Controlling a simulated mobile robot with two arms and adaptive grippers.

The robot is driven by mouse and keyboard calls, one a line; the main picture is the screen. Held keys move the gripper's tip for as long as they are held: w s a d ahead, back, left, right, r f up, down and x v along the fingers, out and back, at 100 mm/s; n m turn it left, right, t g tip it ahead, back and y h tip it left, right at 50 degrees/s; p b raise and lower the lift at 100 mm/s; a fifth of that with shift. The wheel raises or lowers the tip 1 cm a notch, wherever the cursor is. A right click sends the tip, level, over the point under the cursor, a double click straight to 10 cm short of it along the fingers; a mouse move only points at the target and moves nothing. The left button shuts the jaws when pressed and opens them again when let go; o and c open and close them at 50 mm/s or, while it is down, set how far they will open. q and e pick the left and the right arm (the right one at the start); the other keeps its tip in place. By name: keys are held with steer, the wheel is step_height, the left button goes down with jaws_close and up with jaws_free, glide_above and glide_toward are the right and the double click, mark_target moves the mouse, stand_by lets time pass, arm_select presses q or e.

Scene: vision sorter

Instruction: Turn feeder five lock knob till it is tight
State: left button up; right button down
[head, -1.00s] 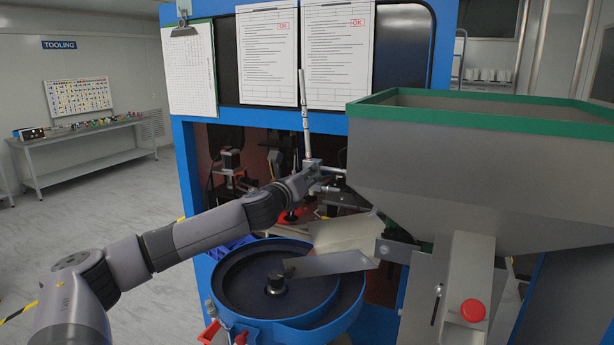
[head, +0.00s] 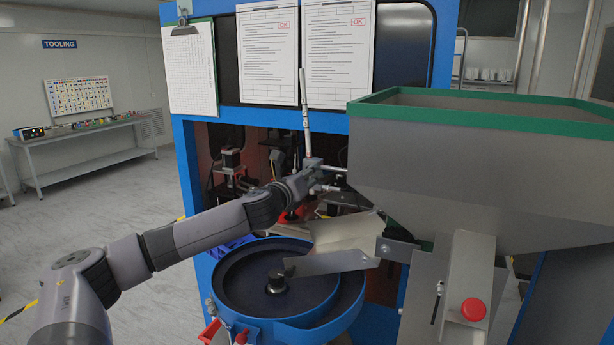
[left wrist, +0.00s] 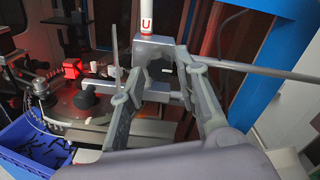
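My left gripper (head: 318,168) reaches into the machine opening, left of the steel hopper. In the left wrist view its two fingers (left wrist: 160,82) stand well apart, either side of a grey metal clamp block (left wrist: 153,46). A dark part (left wrist: 158,68), perhaps the lock knob, shows at the block between the fingers; I see no clear grip on it. A white upright rod (left wrist: 147,22) with a red U band rises from the block; it also shows in the head view (head: 305,100). No feeder number is readable. My right gripper is out of view.
A blue-rimmed bowl feeder (head: 235,285) stands below my left arm, with a metal chute (head: 325,264) over it. The hopper (head: 430,160) closes off the right. A blue bin (left wrist: 30,150) and a black knob-like part (left wrist: 88,95) lie left in the left wrist view.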

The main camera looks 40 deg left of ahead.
arm_select(q)
steer(key=v, duration=1.2)
stand_by(0.5)
